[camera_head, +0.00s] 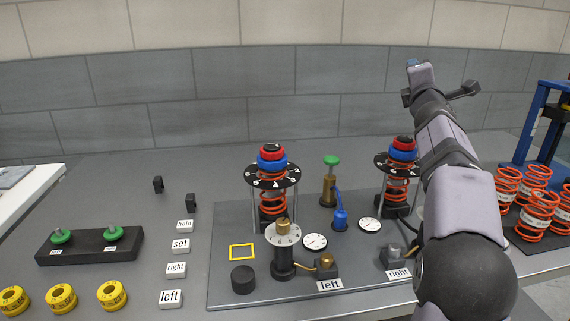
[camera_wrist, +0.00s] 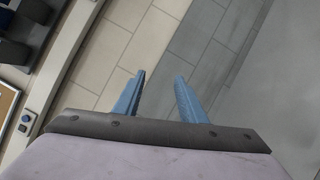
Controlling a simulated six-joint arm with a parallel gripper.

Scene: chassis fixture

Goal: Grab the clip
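Two small black pieces stand on the grey table left of the fixture, one farther back (camera_head: 157,184) and one nearer (camera_head: 190,203). They are small, and I cannot tell whether either is the clip; nothing else is clearly a clip. My gripper shows in the wrist view (camera_wrist: 160,78) with its two blue fingers apart and nothing between them. In the head view my arm rises at the right, its end high above the table and far from the black pieces. The fingers are not clear there.
The fixture plate (camera_head: 222,289) bears two spring towers, dials and a green-topped brass valve (camera_head: 330,180). Label blocks (camera_head: 180,244), a black block with green knobs (camera_head: 90,246) and yellow rings (camera_head: 61,297) lie left. Orange springs (camera_head: 538,208) and a blue frame (camera_head: 535,120) stand right.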

